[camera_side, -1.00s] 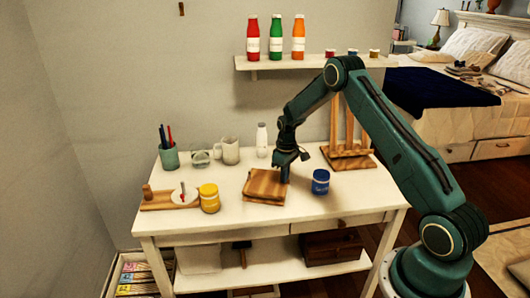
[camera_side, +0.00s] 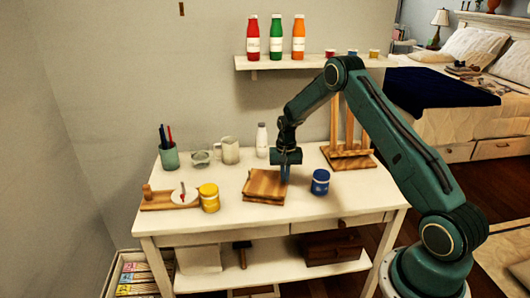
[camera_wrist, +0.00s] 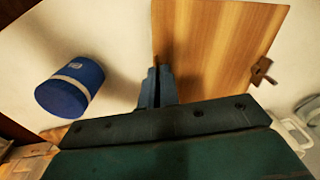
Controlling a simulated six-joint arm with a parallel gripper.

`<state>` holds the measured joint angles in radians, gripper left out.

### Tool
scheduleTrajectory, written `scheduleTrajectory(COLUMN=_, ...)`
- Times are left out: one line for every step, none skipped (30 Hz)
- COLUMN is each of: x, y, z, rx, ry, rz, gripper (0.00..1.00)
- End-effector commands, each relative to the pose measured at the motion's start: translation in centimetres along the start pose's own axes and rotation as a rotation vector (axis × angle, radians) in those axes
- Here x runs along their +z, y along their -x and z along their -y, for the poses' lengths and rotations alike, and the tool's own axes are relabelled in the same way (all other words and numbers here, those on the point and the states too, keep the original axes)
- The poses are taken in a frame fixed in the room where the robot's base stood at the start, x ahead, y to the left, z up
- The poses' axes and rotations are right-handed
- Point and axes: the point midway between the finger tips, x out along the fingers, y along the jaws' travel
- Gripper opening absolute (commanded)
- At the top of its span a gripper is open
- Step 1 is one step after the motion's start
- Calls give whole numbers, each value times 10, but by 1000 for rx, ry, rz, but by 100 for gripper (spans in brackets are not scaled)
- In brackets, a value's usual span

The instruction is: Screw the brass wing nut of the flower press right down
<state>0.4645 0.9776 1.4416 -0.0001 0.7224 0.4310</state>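The flower press (camera_side: 265,184) is a low stack of wooden boards lying on the white table. In the wrist view its striped top board (camera_wrist: 212,45) fills the upper middle. A small brownish winged fitting, seemingly a wing nut (camera_wrist: 262,72), sits at the board's right edge. My gripper (camera_side: 285,178) points down at the press's right side. In the wrist view my gripper (camera_wrist: 157,78) has its fingers close together at the board's lower left corner, with a narrow dark gap between them. Any nut at that corner is hidden, so I cannot see whether they hold one.
A blue jar (camera_side: 320,182) stands just right of the press. A yellow jar (camera_side: 209,198) and a wooden board (camera_side: 158,200) lie to the left. A cup of pens (camera_side: 169,157), a mug (camera_side: 228,151), a white bottle (camera_side: 262,140) and a wooden stand (camera_side: 348,158) line the back.

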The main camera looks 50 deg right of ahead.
Motion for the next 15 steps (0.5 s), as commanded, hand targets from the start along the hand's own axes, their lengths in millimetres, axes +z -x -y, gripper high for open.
scheduleTrajectory(x=-1, y=1, z=0, rx=-1, ry=-37, rz=-3, gripper=0)
scheduleTrajectory(x=-1, y=1, z=0, rx=-1, ry=-59, rz=-3, gripper=0)
scheduleTrajectory(x=-1, y=1, z=0, rx=-1, ry=-87, rz=-3, gripper=0)
scheduleTrajectory(x=-1, y=1, z=0, rx=-1, ry=-105, rz=-3, gripper=0)
scheduleTrajectory(x=-1, y=1, z=0, rx=-1, ry=-123, rz=-2, gripper=0)
scheduleTrajectory(x=-1, y=1, z=0, rx=-1, ry=-145, rz=-2, gripper=0)
scheduleTrajectory(x=-1, y=1, z=0, rx=-1, ry=-159, rz=-2, gripper=0)
scheduleTrajectory(x=-1, y=1, z=0, rx=-1, ry=-172, rz=-2, gripper=0)
scheduleTrajectory(x=-1, y=1, z=0, rx=-1, ry=-188, rz=-2, gripper=0)
scheduleTrajectory(x=-1, y=1, z=0, rx=-1, ry=-198, rz=-2, gripper=0)
scheduleTrajectory(x=-1, y=1, z=0, rx=-1, ry=-207, rz=-2, gripper=0)
scheduleTrajectory(x=-1, y=1, z=0, rx=-1, ry=-216, rz=-2, gripper=0)
scheduleTrajectory(x=-1, y=1, z=0, rx=-1, ry=-222, rz=-2, gripper=0)
scheduleTrajectory(x=-1, y=1, z=0, rx=-1, ry=-227, rz=-2, gripper=0)
scheduleTrajectory(x=-1, y=1, z=0, rx=-1, ry=-233, rz=-2, gripper=0)
